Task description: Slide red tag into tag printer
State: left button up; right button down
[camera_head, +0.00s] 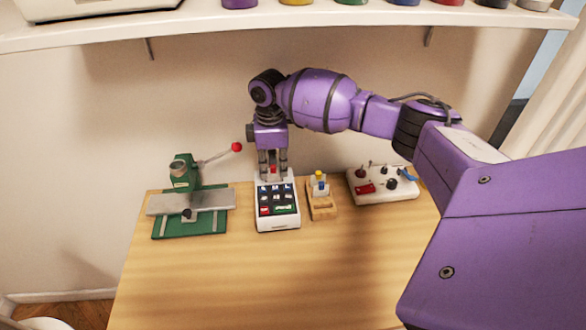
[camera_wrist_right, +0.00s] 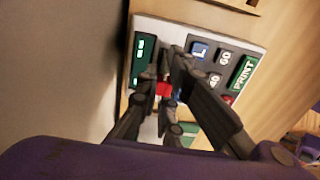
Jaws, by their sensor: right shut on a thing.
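The tag printer (camera_head: 278,222) is a white box with a dark keypad and a green key, standing at the middle back of the table. It also shows in the right wrist view (camera_wrist_right: 205,30), with a lit green display and a PRINT key. My right gripper (camera_head: 272,172) points down at the printer's back end, shut on the small red tag (camera_wrist_right: 163,89). The tag's red top also shows between the fingers in the head view. The fingers hide the tag's lower part, so I cannot tell how far it is in the printer. My left gripper is not in view.
A wooden holder (camera_head: 322,212) with yellow and blue tags stands close right of the printer. A white control box (camera_head: 403,193) with knobs is farther right. A green press (camera_head: 178,222) with a red-knobbed lever is at left. The table front (camera_head: 270,290) is clear; a shelf hangs above.

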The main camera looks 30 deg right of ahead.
jog(key=shift+f, duration=0.65)
jog(key=shift+f, duration=0.1)
jog(key=c, duration=1.8)
grip_release()
jog(key=shift+c, duration=0.2)
jog(key=r, duration=1.2)
jog(key=shift+w+r, duration=0.1)
jog(key=shift+w, duration=0.1)
